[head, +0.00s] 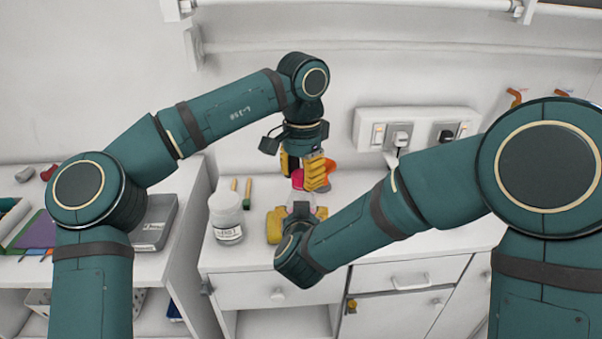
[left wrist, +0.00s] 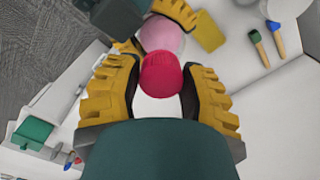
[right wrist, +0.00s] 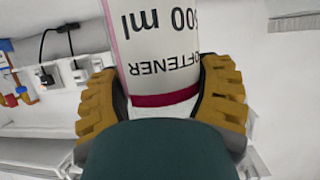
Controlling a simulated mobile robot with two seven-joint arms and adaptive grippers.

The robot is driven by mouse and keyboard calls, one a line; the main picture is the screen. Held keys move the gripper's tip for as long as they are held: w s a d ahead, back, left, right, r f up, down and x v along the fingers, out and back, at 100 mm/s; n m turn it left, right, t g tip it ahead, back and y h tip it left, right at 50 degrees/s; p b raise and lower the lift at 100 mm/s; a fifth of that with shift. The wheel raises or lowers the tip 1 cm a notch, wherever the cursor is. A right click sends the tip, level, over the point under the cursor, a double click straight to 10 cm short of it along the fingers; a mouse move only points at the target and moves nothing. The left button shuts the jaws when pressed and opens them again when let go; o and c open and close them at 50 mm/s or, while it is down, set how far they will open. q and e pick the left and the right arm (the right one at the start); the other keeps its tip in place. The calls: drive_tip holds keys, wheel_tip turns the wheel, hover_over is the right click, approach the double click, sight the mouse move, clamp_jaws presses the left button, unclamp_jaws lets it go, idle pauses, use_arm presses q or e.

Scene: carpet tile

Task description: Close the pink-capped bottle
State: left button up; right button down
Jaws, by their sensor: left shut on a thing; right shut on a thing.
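My left gripper (head: 305,172) points down and is shut on the pink-red cap (head: 298,180). The cap shows between its yellow fingers in the left wrist view (left wrist: 160,74). The bottle (head: 301,209) stands below the cap, mostly hidden by my right arm. My right gripper (head: 294,224) is shut on the bottle from the front. In the right wrist view, the bottle's white body (right wrist: 162,45) carries upside-down "SOFTENER" lettering and a dark red band between the fingers. I cannot tell whether the cap touches the bottle's neck.
A white labelled jar (head: 226,216) stands left of the bottle, with two small brushes (head: 240,187) behind it. Wall sockets (head: 414,130) are at the back right. A grey tray (head: 154,222) is on the left surface.

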use_arm(q)
drive_tip(key=shift+a+r+m, duration=0.1)
drive_tip(key=shift+r+m, duration=0.05)
drive_tip(key=shift+m, duration=0.35)
drive_tip(key=shift+c, duration=0.2)
drive_tip(key=o, duration=0.7)
drive_tip(key=shift+c, duration=0.2)
drive_tip(key=shift+w, duration=0.15)
